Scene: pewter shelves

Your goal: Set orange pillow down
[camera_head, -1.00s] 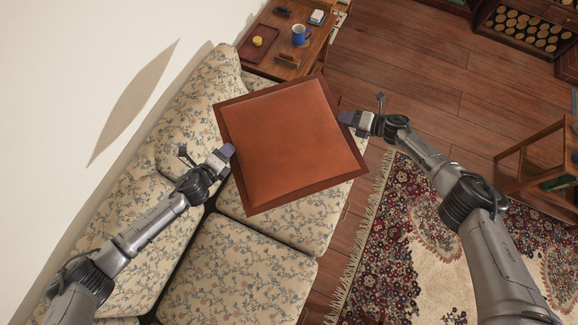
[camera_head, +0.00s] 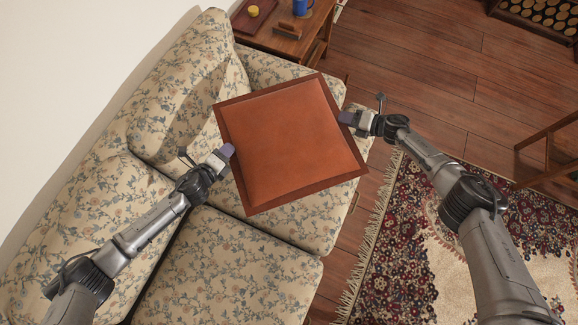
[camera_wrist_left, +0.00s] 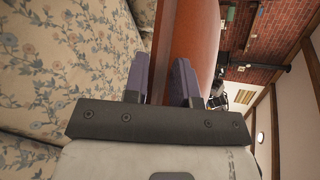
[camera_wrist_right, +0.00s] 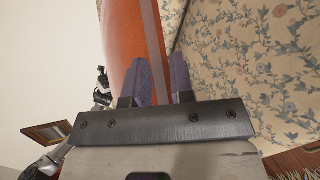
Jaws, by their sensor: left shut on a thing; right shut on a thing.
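The orange pillow (camera_head: 290,140), square with a dark brown border, is held between my two grippers over the floral sofa (camera_head: 235,255). My left gripper (camera_head: 227,152) is shut on its left edge. In the left wrist view the pillow (camera_wrist_left: 192,35) passes between the fingers (camera_wrist_left: 160,85). My right gripper (camera_head: 345,118) is shut on its right edge. In the right wrist view the pillow (camera_wrist_right: 130,35) runs between the fingers (camera_wrist_right: 163,82). The sofa seat under the pillow is partly hidden, and I cannot tell the exact gap between them.
A wooden side table (camera_head: 285,38) with a blue mug (camera_head: 302,7) and a dark red tray (camera_head: 250,18) stands beyond the sofa's far end. A patterned rug (camera_head: 440,250) and wooden floor lie to the right. A wooden stand (camera_head: 548,150) is at the right edge.

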